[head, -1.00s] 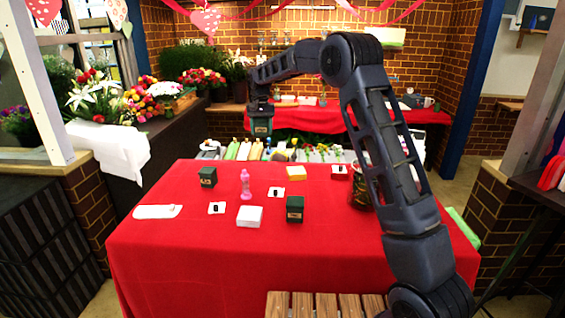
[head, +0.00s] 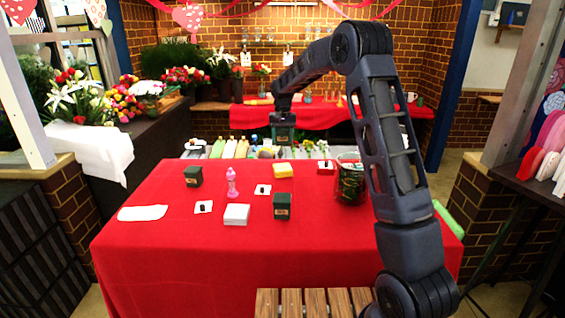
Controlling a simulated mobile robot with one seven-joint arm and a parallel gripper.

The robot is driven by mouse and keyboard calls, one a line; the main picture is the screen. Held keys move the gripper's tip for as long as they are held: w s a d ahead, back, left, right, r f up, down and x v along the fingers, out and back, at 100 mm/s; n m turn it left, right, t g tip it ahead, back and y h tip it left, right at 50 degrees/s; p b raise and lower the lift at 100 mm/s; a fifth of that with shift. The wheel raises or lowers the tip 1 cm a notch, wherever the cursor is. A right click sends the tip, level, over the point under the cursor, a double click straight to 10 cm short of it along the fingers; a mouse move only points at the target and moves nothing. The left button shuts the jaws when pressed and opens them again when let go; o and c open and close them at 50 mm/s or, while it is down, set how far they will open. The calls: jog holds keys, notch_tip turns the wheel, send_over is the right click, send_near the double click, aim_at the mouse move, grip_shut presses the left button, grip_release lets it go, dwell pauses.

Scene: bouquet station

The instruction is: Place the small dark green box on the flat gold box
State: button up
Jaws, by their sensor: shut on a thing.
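My gripper (head: 283,117) is shut on a small dark green box (head: 284,133), held in the air above the far side of the red table. The fingers are small and dark, so their exact hold is hard to see. The flat gold box (head: 283,171), yellow on top, lies on the red cloth towards the far edge. In the head view it is directly below the held box, with a clear gap between them; depth is hard to judge. Two other dark green boxes stand on the table, one at the left (head: 193,176) and one near the middle (head: 282,207).
On the red table (head: 180,265) are a pink bottle (head: 232,183), a white box (head: 236,215), a white pad (head: 142,213), several white cards with dark pieces, and a dark green pot (head: 350,182) at the right beside my arm. The front of the table is clear.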

aim_at(282, 167)
notch_tip(282, 167, down, 12)
jog(key=shift+r, duration=0.25)
dwell(0.3)
jog(key=shift+f, duration=0.15)
jog(key=o, duration=1)
jog(key=shift+o, duration=0.2)
notch_tip(282, 167, up, 12)
jog(key=shift+f, duration=0.2)
jog(key=shift+r, duration=0.4)
